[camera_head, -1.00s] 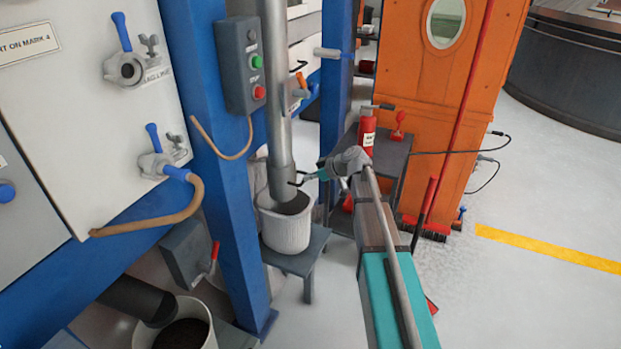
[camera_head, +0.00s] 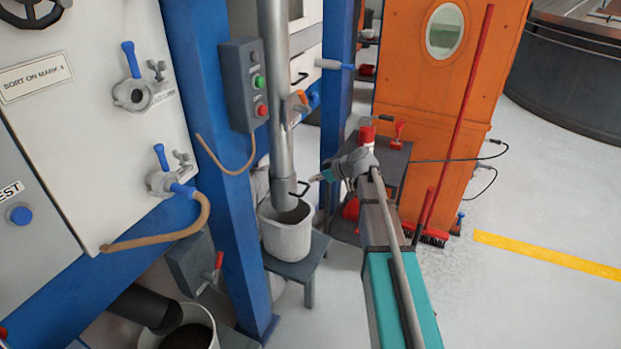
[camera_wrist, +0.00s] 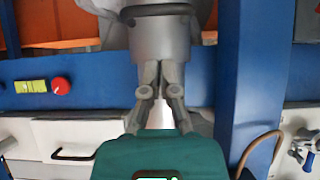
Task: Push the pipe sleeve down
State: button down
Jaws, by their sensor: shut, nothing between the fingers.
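The grey pipe sleeve (camera_head: 283,178) is the wider lower end of the vertical metal pipe. Its lower end hangs in the mouth of a white bucket (camera_head: 287,237). A dark loop handle (camera_head: 300,188) sticks out from its right side. My gripper (camera_head: 312,179) is just right of the sleeve, close to the handle. In the wrist view the sleeve (camera_wrist: 165,38) with a dark band fills the top middle. My gripper (camera_wrist: 160,68) shows there with its fingers closed and empty, in front of the sleeve's edge. I cannot tell if they touch.
A blue column (camera_head: 215,150) with a grey button box (camera_head: 244,85) stands left of the pipe. The bucket rests on a grey stool (camera_head: 300,268). Floor at right is clear.

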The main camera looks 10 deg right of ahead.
jog(key=p+v, duration=0.4)
jog(key=v, duration=0.4)
jog(key=shift+s+d+r, duration=0.15)
jog(key=shift+s+d, duration=0.05)
jog(key=shift+d, duration=0.05)
jog(key=shift+s, duration=0.1)
jog(key=s+a+f+m+g+h, duration=0.2)
jog(key=s+f+m+h, duration=0.15)
jog(key=s, duration=0.45)
jog(key=s+a+f+m+g+h, duration=0.2)
jog(key=s+a+m, duration=0.15)
jog(key=s, duration=0.45)
jog(key=s+a+f+m+g+h, duration=0.1)
jog(key=s+f+m+g+h, duration=0.2)
jog(key=s, duration=0.4)
notch_tip(320, 180, up, 15)
jog(key=p, duration=1.5)
jog(key=shift+a+m+t, duration=0.2)
jog(key=shift+m+t, duration=0.1)
jog(key=shift+m, duration=0.1)
